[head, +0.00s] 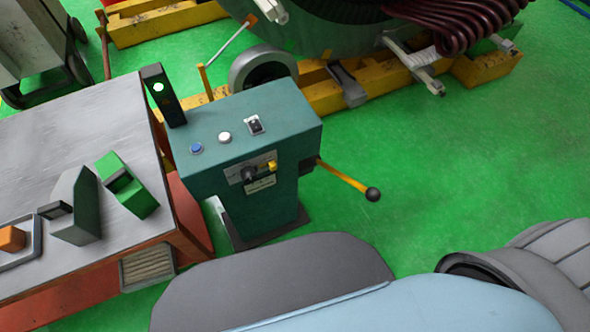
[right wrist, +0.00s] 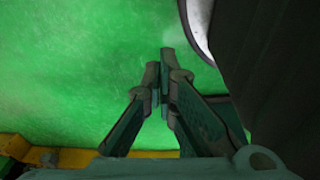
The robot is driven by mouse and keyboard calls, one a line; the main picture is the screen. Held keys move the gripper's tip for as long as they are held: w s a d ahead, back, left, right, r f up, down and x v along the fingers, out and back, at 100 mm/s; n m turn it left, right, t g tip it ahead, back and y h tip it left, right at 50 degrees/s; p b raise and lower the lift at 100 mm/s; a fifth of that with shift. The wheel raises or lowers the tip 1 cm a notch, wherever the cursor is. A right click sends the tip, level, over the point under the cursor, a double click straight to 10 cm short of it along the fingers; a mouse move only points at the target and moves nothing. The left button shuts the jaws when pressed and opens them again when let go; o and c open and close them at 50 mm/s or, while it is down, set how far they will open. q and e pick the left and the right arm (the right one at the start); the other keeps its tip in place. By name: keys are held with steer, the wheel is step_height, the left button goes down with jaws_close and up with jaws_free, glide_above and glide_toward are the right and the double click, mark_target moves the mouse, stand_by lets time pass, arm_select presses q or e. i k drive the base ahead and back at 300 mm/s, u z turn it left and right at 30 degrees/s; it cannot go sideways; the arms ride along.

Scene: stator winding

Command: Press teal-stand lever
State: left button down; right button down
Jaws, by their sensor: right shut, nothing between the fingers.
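The teal stand (head: 250,150) stands upright on the green floor near the middle of the head view. Its lever (head: 345,180) is a yellow rod with a black ball knob (head: 373,194), sticking out to the right and slightly down. The stand's top carries a blue button, a white button and a small switch. My right gripper (right wrist: 160,75) shows only in the right wrist view, over green floor. Its fingers are shut and nothing is between them. The lever is not clearly seen in the right wrist view. My left gripper is not in view.
A grey-topped table (head: 75,145) with a green block (head: 128,185) and other devices adjoins the stand's left. Behind is a large machine on yellow beams (head: 490,68) with dark red coils (head: 450,20). Green floor (head: 470,150) right of the lever is clear.

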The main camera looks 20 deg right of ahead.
mark_target(371, 194)
steer(key=u, duration=0.45)
steer(key=k, duration=0.6)
steer(key=z, duration=1.15)
